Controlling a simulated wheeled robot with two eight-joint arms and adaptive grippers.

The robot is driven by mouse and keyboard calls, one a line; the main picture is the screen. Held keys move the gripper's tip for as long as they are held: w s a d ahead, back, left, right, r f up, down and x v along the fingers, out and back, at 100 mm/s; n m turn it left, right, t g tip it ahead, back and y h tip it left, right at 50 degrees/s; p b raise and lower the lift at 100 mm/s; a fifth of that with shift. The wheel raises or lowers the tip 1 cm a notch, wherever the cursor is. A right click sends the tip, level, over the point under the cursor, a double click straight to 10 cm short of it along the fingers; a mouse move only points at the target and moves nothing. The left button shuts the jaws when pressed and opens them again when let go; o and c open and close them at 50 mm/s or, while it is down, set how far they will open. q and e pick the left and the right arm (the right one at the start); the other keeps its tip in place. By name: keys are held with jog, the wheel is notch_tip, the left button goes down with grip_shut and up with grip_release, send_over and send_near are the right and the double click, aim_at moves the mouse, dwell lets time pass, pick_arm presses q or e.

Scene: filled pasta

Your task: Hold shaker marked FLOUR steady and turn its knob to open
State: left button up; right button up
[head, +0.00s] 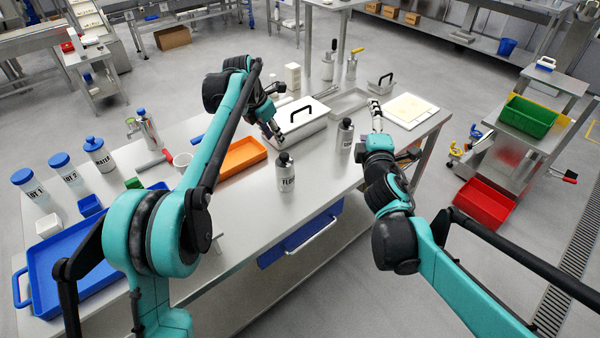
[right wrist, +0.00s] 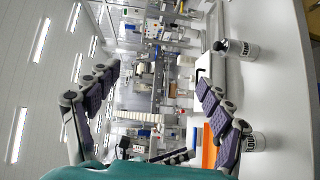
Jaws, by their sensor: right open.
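The shaker marked FLOUR (head: 286,179) stands upright near the table's front edge, a steel cylinder with a black knob (head: 284,158) on top. In the right wrist view the shaker (right wrist: 256,142) shows partly behind one finger. My left gripper (head: 274,131) points down just behind and left of the shaker, apart from its knob; its finger gap is too small to judge. My right gripper (head: 393,128) is open and empty to the right of the shaker; its spread fingers show in the right wrist view (right wrist: 160,78). A similar shaker (head: 345,137) stands between it and FLOUR.
A lidded steel box (head: 308,122) with a black handle is behind FLOUR. An orange tray (head: 243,158) lies to its left, and a white board (head: 404,110) at the back right. Bare table surrounds FLOUR at the front.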

jog(key=w+a+n+t+y, duration=0.1)
jog(key=w+a+n+y, duration=0.35)
jog(key=n, duration=0.35)
jog(key=n+g+y, duration=0.4)
jog(key=n+y, duration=0.2)
jog(key=n, duration=0.9)
send_over(285, 168)
jog(key=d, duration=0.7)
notch_tip(285, 168, down, 13)
jog(key=f+n+g, duration=0.1)
jog(key=f, duration=0.3)
jog(key=s+a+f+n+g, duration=0.1)
jog(key=f+n, duration=0.1)
jog(key=f, duration=0.1)
jog(key=a+f+n+g, duration=0.1)
jog(key=f+n+g, duration=0.1)
jog(key=f, duration=0.2)
jog(key=shift+s+a+f+y, duration=0.2)
jog(key=shift+s+f+y, duration=0.05)
jog(key=shift+s+f, duration=0.15)
jog(key=x, duration=0.7)
jog(key=shift+w+a+f, duration=0.1)
jog(key=shift+a+f, duration=0.05)
jog(key=shift+f, duration=0.05)
jog(key=c, duration=1.5)
jog(key=shift+c, duration=0.3)
